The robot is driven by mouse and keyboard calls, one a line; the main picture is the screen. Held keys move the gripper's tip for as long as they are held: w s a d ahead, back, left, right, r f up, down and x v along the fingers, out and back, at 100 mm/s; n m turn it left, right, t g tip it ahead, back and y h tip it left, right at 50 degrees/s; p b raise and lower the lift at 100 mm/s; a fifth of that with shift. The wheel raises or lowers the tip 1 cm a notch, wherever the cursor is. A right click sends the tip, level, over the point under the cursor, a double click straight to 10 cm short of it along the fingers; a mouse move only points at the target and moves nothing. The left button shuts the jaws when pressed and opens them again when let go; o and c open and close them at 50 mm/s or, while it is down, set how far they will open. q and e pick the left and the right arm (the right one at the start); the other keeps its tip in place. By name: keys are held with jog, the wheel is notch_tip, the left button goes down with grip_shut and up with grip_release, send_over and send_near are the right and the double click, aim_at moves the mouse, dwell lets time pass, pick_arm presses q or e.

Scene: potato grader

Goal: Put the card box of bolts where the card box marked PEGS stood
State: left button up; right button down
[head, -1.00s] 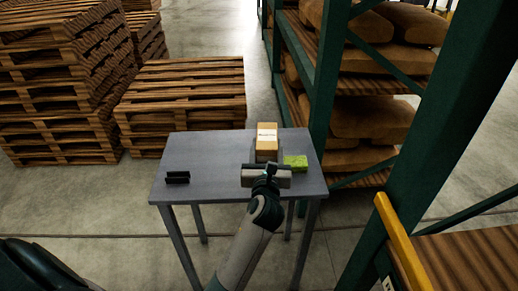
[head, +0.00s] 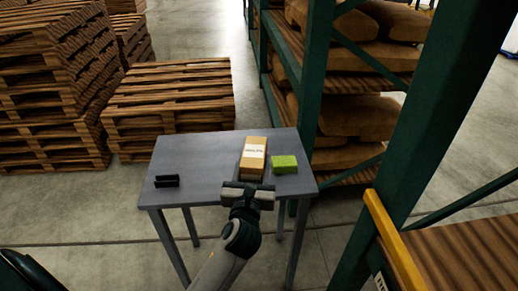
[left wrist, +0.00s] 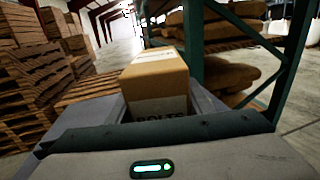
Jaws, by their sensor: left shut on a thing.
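The card box of bolts (head: 254,158) is a tan box with a white label. In the left wrist view (left wrist: 157,82) it stands just ahead of the gripper, with the word BOLTS partly showing low on its near face. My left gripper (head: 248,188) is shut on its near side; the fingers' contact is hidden. Whether the box touches the grey table (head: 205,160) is hard to tell. No box marked PEGS can be made out. My right gripper is not in view.
A green box (head: 284,164) lies on the table just right of the card box. A small black holder (head: 167,181) stands at the table's left front. The table between them is clear. Pallets (head: 170,100) stand behind; a green rack post (head: 318,80) rises behind the table's right side.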

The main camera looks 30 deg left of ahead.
pick_arm(q)
jog(key=s+d+m+t+h, duration=0.1)
jog(key=s+d+m+h, duration=0.3)
jog(key=s, duration=1.1)
jog(key=d+h, duration=0.2)
jog(key=d, duration=0.1)
jog(key=shift+d, duration=0.4)
jog(key=shift+s, duration=0.1)
